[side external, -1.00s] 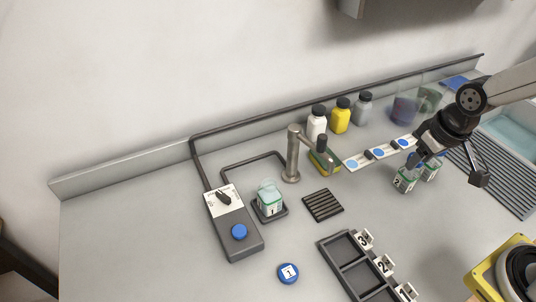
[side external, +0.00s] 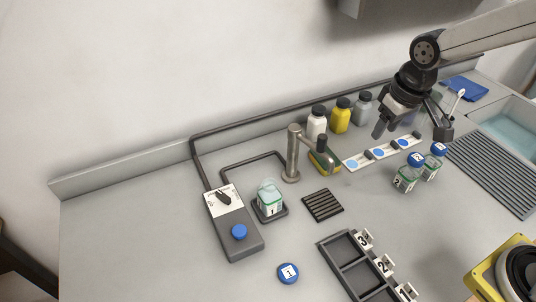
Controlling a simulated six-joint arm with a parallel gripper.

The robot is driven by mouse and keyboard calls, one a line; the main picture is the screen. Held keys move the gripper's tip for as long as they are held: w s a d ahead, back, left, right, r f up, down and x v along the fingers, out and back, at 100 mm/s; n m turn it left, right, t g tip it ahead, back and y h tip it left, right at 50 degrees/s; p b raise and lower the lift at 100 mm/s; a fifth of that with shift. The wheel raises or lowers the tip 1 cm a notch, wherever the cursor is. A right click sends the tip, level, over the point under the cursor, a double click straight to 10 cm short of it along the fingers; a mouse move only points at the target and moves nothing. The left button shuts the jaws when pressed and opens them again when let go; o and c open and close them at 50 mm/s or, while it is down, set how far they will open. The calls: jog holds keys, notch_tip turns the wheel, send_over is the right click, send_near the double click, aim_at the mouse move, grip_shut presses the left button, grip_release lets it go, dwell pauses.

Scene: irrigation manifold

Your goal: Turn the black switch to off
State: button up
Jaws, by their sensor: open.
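The black switch (side external: 223,198) is a knob on the white plate at the top of a grey control box (side external: 236,225) at the left of the counter. Its pointer lies diagonally, toward the upper left or lower right; the small labels are too small to read. A blue button (side external: 239,231) sits lower on the same box. My gripper (side external: 412,133) is open and empty, above the counter at the right, behind the jars labelled 2 and 3, far from the switch.
A jar labelled 1 (side external: 270,198) stands on a small base beside the box, near a metal tap (side external: 293,155). A blue lid (side external: 288,273) lies in front. A dark rack (side external: 358,263) is at front. The counter left of the box is clear.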

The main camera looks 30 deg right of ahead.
jog(key=w+a+n, duration=0.1)
jog(key=w+a, duration=0.5)
jog(key=n+g, duration=0.2)
jog(key=n, duration=0.1)
send_over(227, 197)
notch_tip(227, 197, down, 9)
jog(key=shift+f, duration=0.75)
jog(key=shift+f, duration=0.15)
jog(key=shift+f, duration=3.7)
